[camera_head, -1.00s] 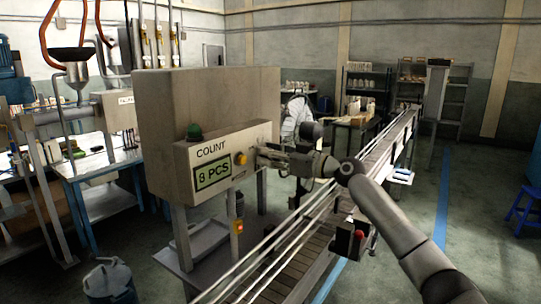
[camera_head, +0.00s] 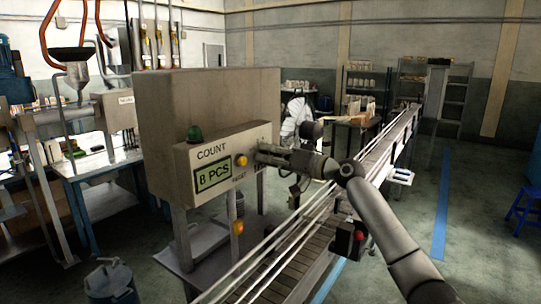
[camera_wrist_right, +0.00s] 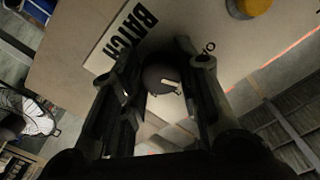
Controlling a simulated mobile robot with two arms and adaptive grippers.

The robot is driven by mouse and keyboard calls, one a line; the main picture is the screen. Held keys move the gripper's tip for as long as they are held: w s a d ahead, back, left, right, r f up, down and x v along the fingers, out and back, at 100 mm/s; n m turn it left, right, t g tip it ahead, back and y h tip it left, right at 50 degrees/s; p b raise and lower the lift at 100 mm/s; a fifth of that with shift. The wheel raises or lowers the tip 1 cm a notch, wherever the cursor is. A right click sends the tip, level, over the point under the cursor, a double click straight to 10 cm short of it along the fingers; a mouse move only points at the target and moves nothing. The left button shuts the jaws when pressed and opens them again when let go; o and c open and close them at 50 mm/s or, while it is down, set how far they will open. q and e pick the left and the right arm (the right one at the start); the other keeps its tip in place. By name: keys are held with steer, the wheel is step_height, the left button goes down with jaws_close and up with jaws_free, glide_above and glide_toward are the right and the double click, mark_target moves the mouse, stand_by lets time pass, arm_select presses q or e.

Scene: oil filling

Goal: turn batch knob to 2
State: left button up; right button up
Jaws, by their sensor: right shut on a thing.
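The batch knob (camera_wrist_right: 158,77) is a dark round knob on the panel, with a pale pointer mark, in the right wrist view. The black-on-white BATCH label (camera_wrist_right: 128,35) is beside it. My right gripper (camera_wrist_right: 160,76) has its two fingers on either side of the knob and is shut on it. In the head view the right gripper (camera_head: 261,155) is at the right end of the counter panel and hides the knob. The scale marks around the knob are mostly covered, so its setting cannot be read. My left gripper is not in view.
The counter box (camera_head: 205,105) has a COUNT display (camera_head: 213,174) reading 8 PCS, a green dome (camera_head: 194,133) and a yellow button (camera_head: 240,160). A conveyor (camera_head: 290,262) with rails runs below my right arm.

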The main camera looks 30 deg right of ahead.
steer(key=shift+m, duration=0.6)
steer(key=o, duration=1)
steer(key=shift+d, duration=0.1)
steer(key=shift+o, duration=0.2)
steer(key=v, duration=1.2)
